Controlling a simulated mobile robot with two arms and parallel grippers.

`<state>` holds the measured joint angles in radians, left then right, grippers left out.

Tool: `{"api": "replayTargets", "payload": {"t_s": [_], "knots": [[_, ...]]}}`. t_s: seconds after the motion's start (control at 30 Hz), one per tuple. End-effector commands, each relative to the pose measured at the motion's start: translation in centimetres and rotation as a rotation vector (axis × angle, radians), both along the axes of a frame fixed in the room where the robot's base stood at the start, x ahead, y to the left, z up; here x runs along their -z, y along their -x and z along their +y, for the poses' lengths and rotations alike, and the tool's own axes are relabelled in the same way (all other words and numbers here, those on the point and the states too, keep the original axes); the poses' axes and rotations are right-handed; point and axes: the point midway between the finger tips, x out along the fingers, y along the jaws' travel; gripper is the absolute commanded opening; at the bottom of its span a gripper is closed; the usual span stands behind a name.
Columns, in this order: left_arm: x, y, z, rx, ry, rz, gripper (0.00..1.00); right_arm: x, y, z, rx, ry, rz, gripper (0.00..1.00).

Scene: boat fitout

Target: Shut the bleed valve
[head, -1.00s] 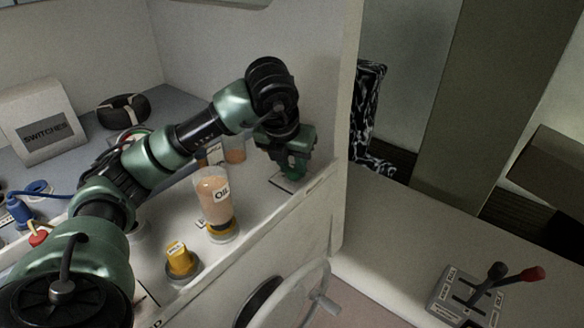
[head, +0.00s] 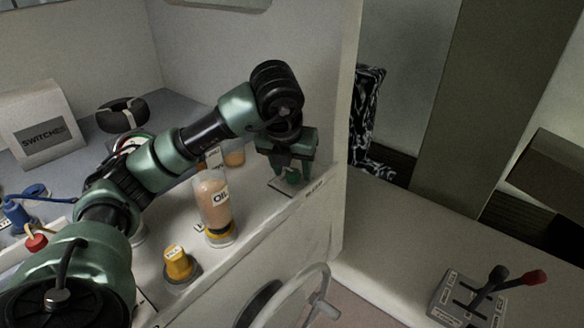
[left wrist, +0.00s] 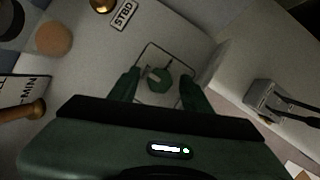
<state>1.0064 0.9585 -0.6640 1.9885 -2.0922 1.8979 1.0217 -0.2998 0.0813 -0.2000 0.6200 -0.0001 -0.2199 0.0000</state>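A small green knob (left wrist: 159,80), which I take to be the bleed valve, sits inside a thin dark rectangular outline on the pale counter in the left wrist view. A pale mark shows at its left side. In the head view the knob (head: 291,176) is partly hidden below my left gripper (head: 290,168). In the left wrist view the fingers of my left gripper (left wrist: 159,90) are apart, one on each side of the knob, with gaps visible. They hold nothing. Small lettering on the counter edge (head: 315,188) is too small to read. My right gripper is not in view.
An oil bottle (head: 215,203) and a yellow-capped fitting (head: 179,263) stand left of the gripper. A white wall (head: 310,80) rises close behind it. A steering wheel (head: 318,285) is below the counter edge; a lever box (head: 470,298) is at right.

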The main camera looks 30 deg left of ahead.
Motion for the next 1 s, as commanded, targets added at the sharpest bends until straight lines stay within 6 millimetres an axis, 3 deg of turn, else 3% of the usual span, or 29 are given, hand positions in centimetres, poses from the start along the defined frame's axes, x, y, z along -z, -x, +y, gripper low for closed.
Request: {"api": "replayTargets", "payload": {"t_s": [0.27,0.43,0.7,1.0], "knots": [[-0.4,0.1,-0.1,0.002,0.001,-0.002,0.49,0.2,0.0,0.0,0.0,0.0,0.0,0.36],[-2.8,1.0,-0.4,0.002,0.0,-0.007,0.49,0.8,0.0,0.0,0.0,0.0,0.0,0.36],[-6.6,2.4,-0.8,0.001,-0.002,-0.004,0.49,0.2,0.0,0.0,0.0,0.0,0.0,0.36],[-7.2,2.8,-1.0,0.001,0.0,0.0,0.49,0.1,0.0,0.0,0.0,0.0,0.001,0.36]]}}
